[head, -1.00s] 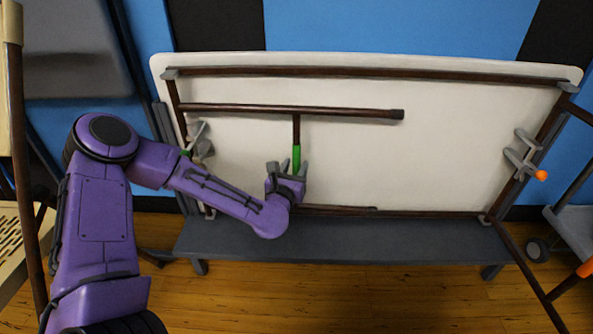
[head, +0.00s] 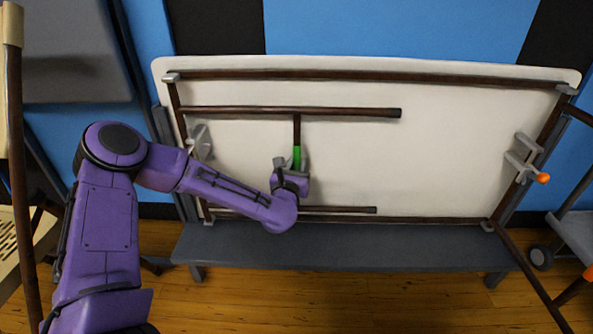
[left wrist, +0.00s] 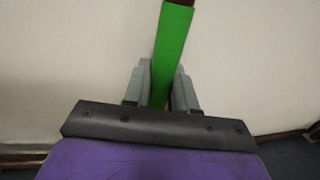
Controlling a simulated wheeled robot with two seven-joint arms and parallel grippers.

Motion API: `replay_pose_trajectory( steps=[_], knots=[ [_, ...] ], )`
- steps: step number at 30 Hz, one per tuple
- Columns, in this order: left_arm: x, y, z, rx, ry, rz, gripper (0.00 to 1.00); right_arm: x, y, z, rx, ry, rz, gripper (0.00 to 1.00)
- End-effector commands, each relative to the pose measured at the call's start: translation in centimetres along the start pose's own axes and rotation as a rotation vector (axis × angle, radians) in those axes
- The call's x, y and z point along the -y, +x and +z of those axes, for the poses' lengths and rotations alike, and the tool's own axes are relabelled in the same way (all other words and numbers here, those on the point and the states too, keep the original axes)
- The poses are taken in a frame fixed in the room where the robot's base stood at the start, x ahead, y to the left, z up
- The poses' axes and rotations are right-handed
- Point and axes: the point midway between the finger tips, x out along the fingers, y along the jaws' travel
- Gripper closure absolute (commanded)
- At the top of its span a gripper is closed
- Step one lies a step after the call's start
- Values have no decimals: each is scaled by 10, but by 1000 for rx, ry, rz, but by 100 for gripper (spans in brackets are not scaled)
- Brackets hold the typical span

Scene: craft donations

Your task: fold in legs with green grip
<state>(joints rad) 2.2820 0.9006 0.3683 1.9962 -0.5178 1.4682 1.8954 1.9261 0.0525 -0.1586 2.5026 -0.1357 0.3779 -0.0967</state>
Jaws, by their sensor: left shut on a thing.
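A white folding table (head: 440,150) stands on its long edge with its underside facing me. Its left leg pair, dark brown bars (head: 290,111), lies almost flat along the underside, pointing right. A crossbar joins the two bars and carries the green grip (head: 297,154). My left gripper (head: 293,164) is shut on the green grip from below. In the left wrist view the green grip (left wrist: 171,50) runs up between the fingers (left wrist: 160,90). The fingers hide its lower part. The right leg pair (head: 530,272) sticks out toward me. My right gripper is not in view.
The table rests on a low grey bench (head: 350,246). A grey clamp-like bracket (head: 200,143) is at the left end, another with an orange knob (head: 522,158) at the right. A wheeled grey cart (head: 575,235) stands at the far right.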

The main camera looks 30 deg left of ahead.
Motion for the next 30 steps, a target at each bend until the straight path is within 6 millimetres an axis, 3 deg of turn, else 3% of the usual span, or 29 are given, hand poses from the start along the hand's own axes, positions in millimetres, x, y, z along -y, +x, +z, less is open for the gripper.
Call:
replay_pose_trajectory(
  steps=[4, 5, 6, 17, 21, 30],
  knots=[
    [0, 0, 0, -1, 2, 0, 100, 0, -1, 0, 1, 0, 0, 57],
    [0, 0, 0, -1, 2, 0, 64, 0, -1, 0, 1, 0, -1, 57],
    [0, 0, 0, -1, 2, 0, 57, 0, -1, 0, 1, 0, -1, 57],
    [0, -8, 2, -1, 2, -1, 57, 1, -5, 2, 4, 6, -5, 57],
    [0, -37, 4, -3, 1, -3, 57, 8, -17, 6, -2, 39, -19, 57],
    [0, -98, 1, -2, 2, -2, 57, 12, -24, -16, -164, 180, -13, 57]
  ],
)
